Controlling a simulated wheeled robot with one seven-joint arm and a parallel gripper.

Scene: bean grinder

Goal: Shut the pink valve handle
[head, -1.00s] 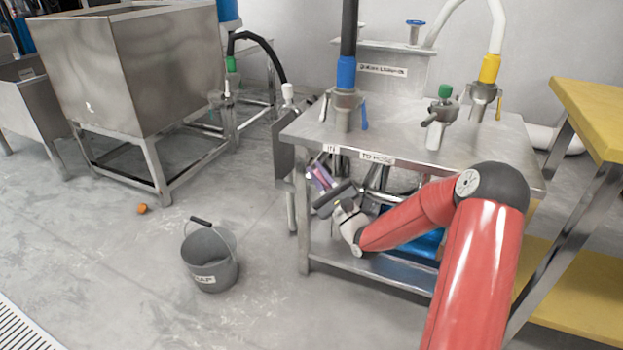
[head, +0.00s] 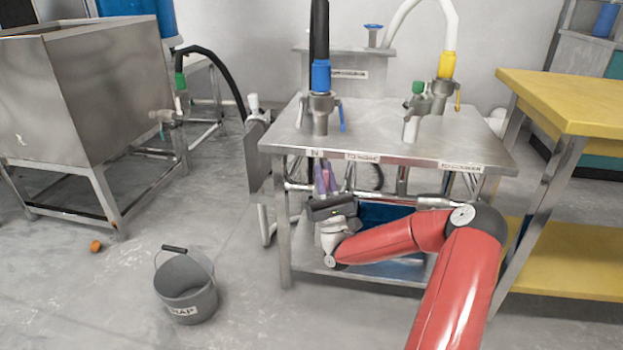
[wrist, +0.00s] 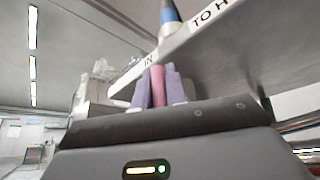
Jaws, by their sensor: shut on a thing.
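My gripper (head: 325,180) is at the front left of the steel table, just under the top's front edge by the IN label. In the wrist view its two purple fingers (wrist: 158,90) are shut on the pink valve handle (wrist: 158,84), which stands upright between them. In the head view the handle is mostly hidden by the fingers, with only a pinkish strip between them. The valve body is hidden under the tabletop. My red arm reaches in from the lower right.
The steel table (head: 400,148) carries valves with blue, green and yellow fittings. Its edge overhangs my gripper closely. A grey bucket (head: 187,285) stands on the floor to the left. A yellow table (head: 570,100) is at right. The floor in front is clear.

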